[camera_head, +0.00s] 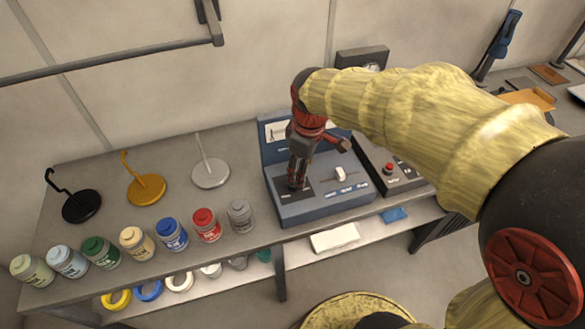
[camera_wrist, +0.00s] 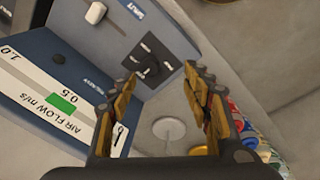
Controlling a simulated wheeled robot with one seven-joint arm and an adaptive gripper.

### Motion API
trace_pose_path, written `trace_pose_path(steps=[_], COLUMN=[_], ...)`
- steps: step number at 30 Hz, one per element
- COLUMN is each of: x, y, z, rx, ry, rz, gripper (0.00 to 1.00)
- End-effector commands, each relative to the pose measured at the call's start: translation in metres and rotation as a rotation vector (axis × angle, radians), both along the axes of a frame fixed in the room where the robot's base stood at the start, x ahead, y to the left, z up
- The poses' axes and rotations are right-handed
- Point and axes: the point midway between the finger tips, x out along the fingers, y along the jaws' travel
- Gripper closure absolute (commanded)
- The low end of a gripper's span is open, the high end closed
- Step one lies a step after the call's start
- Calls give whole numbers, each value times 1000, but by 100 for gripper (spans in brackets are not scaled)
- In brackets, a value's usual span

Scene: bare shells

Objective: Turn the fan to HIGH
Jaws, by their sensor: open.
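The blue-grey fan control box (camera_head: 322,204) stands on the bench at the middle right. Its dark knob (camera_wrist: 149,67) sits on a black plate (camera_wrist: 168,58) with small white labels, too small to read. In the head view the fingers largely hide the knob. An air flow meter (camera_wrist: 62,98), marked up to 1.0 with a green patch near 0.5, is on the raised back panel. A white slider (camera_head: 340,174) is right of the plate. My gripper (camera_head: 295,181) points down over the plate, open; in the wrist view its fingertips (camera_wrist: 162,76) are either side of the knob. Contact cannot be told.
A grey box with a red button (camera_head: 388,168) stands close on the right. Several paint jars (camera_head: 171,234) line the bench's front edge. Black, yellow and silver stands (camera_head: 210,173) are behind them. Free bench lies between the silver stand and the control box.

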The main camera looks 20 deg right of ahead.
Motion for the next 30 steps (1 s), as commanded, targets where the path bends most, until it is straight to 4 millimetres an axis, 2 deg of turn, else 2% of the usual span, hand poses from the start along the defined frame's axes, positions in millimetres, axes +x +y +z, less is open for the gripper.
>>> trace_pose_path(steps=[3,9,17,24,30], x=[28,51,55,55,55], y=[0,-1,-1,-1,-1], z=[-17,-47,-75,-112,-130], rx=[-18,-26,-27,-27,-27], ry=[76,141,156,156,153], rz=[160,332,373,372,371], gripper=[51,51,51,51,51])
